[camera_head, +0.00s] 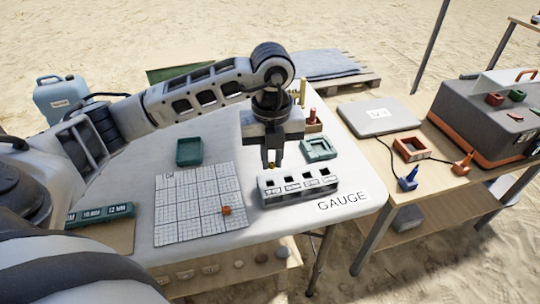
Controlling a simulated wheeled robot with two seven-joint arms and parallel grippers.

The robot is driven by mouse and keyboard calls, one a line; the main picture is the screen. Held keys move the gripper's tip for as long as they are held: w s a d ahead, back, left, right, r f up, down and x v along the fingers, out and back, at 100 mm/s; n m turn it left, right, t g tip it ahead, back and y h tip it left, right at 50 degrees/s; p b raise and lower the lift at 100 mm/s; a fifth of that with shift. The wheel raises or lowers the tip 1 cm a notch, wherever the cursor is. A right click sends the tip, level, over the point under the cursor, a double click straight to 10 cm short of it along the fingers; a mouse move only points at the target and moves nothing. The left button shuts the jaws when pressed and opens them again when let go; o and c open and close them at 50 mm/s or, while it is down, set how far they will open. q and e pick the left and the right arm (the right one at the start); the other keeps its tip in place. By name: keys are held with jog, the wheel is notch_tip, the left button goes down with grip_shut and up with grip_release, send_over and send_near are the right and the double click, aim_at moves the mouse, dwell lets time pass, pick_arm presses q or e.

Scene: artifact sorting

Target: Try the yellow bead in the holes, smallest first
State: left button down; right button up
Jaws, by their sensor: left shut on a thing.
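My left gripper (271,164) points straight down and is shut on the yellow bead (271,167), of which only a small bit shows between the fingertips. The gauge block (299,188) is a light grey bar with several dark square-looking holes along its top and small labels on its front. The bead is above or just behind the block's leftmost hole (270,184); whether it touches the block cannot be told. My right gripper is not in view.
An orange bead (226,210) lies on the white grid sheet (180,228). A dark green tray (189,151) and a lighter green tray (319,149) stand farther back on the white table (340,195). A labelled green case (100,214) lies at left. The right-hand table (385,147) holds tools and boxes.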

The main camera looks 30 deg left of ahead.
pick_arm(q)
jog(key=n, duration=0.3)
jog(key=shift+a+f, duration=0.2)
jog(key=shift+a, duration=0.1)
jog(key=shift+f+b, duration=1.7)
jog(key=shift+f, duration=0.55)
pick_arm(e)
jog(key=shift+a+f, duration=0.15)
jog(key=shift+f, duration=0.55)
pick_arm(q)
jog(key=shift+f, duration=0.15)
jog(key=c, duration=0.9)
grip_release()
jog(key=shift+c, duration=0.2)
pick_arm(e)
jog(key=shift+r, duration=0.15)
